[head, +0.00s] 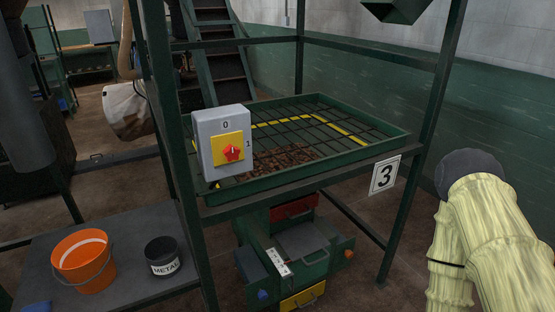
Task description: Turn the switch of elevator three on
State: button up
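The switch box (223,140) is a grey box on the front left post of a green frame. It has a yellow plate (217,150) with a red star-shaped knob (233,153). A "0" is marked above the plate and a "1" to its right. A pale mark on the knob appears to point up toward the 0, but it is small. A white sign with a "3" (384,175) hangs at the frame's front right. My arm, in a pale yellow sleeve, shows at the lower right, well apart from the switch. My gripper cannot be seen.
The green frame holds a grated tray (385,142) with brown lumps. Below it is a green machine (312,272) with drawers. An orange bucket (85,265) and a black METAL pot (162,257) stand on a low grey surface at left. Stairs (212,60) rise behind.

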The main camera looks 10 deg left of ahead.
aim_at(231, 153)
jog(key=z, duration=1.6)
jog(key=k, duration=0.8)
jog(key=u, duration=1.75)
